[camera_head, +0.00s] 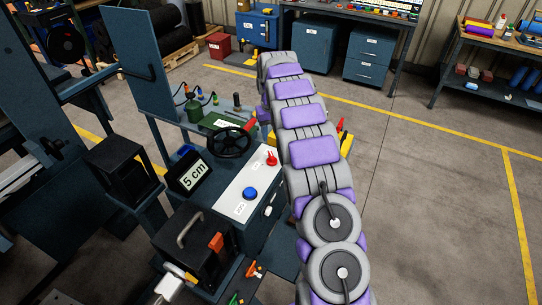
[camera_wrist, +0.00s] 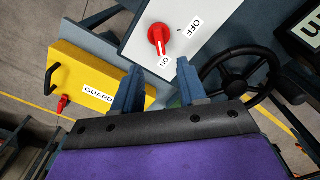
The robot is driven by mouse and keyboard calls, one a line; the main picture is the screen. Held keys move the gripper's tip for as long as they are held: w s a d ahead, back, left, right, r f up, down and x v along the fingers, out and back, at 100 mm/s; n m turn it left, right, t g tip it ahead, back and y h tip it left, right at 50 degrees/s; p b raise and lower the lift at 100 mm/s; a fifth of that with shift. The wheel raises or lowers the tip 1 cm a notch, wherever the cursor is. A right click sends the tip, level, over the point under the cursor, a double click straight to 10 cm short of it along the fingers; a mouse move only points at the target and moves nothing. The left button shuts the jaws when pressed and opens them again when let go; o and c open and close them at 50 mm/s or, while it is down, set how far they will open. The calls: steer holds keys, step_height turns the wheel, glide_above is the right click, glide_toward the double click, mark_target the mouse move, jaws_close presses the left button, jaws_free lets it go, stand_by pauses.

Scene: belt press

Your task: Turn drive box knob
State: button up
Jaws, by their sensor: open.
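The red drive box knob (camera_wrist: 159,36) sits on a white panel (camera_wrist: 184,38) in the wrist view, between ON and OFF labels. Its white mark points towards ON. In the head view the red knob (camera_head: 271,159) is at the panel's upper right, beside my arm. My gripper (camera_wrist: 157,78) is open and empty, its two blue fingers apart just below the knob in the wrist picture. The fingers appear clear of the knob, though the exact gap is hard to judge. In the head view my arm hides the gripper.
A black handwheel (camera_head: 233,142) stands beside the panel. A blue button (camera_head: 250,193) and a "5 cm" display (camera_head: 192,173) are nearby. A yellow GUARD cover (camera_wrist: 90,82) with a black handle is left of my fingers. Open floor (camera_head: 420,200) lies right of my arm.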

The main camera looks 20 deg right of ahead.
mark_target(272, 155)
step_height(272, 155, down, 11)
steer(key=shift+r+b, duration=0.15)
steer(key=shift+b, duration=0.8)
jaws_close()
